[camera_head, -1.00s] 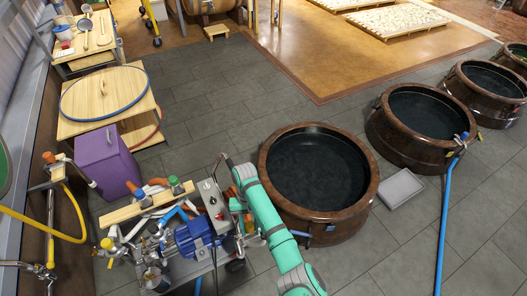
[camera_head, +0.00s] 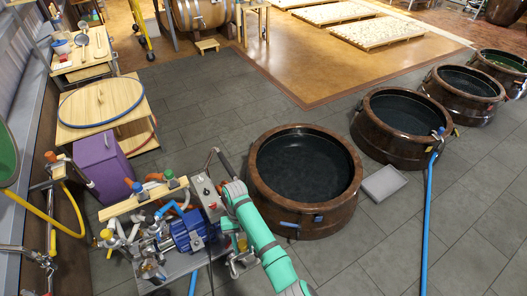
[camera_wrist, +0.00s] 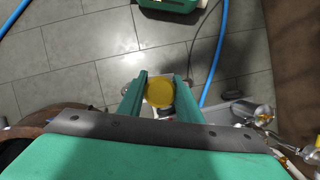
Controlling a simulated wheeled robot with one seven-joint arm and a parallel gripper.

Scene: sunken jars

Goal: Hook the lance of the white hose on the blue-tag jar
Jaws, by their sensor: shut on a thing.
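In the wrist view my gripper (camera_wrist: 161,79) has its two green fingers closed on a round yellow-ended thing (camera_wrist: 159,94). I see it end-on, so I cannot tell whether it is the white hose's lance.
The pump cart (camera_head: 190,232) with a blue motor stands left of the jar. A grey tray (camera_head: 384,184) lies right of it. A second jar (camera_head: 372,140) has a blue hose (camera_head: 428,215) at its rim. Paving is open in front.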

